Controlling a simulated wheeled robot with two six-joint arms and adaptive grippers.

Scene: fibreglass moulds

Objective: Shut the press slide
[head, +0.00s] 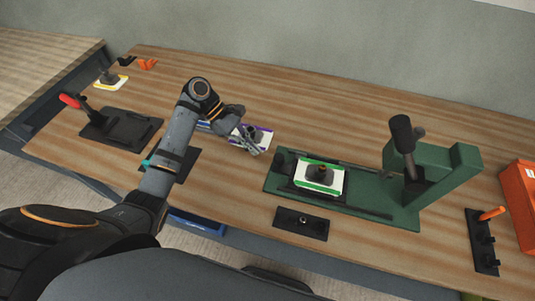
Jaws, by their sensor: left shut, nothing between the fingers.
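The green press (440,185) stands right of centre on the table, with a black lever and ram (403,135) at its right end. Its dark slide (287,186) sits on the green base to the left of the ram. On the slide is a white plate with green edges (320,187) and a dark knob; the plate is clear of the ram. My left gripper (254,148) is shut and empty, just left of the press base's far left corner. It partly covers a white plate with purple edges (265,138). My right gripper is not in view.
A black fixture with a red handle (120,130) and a yellow-edged plate (117,83) are at left. A small black block (301,223) lies in front of the press. A black rack with an orange handle (482,245) and an orange box (521,195) are at right.

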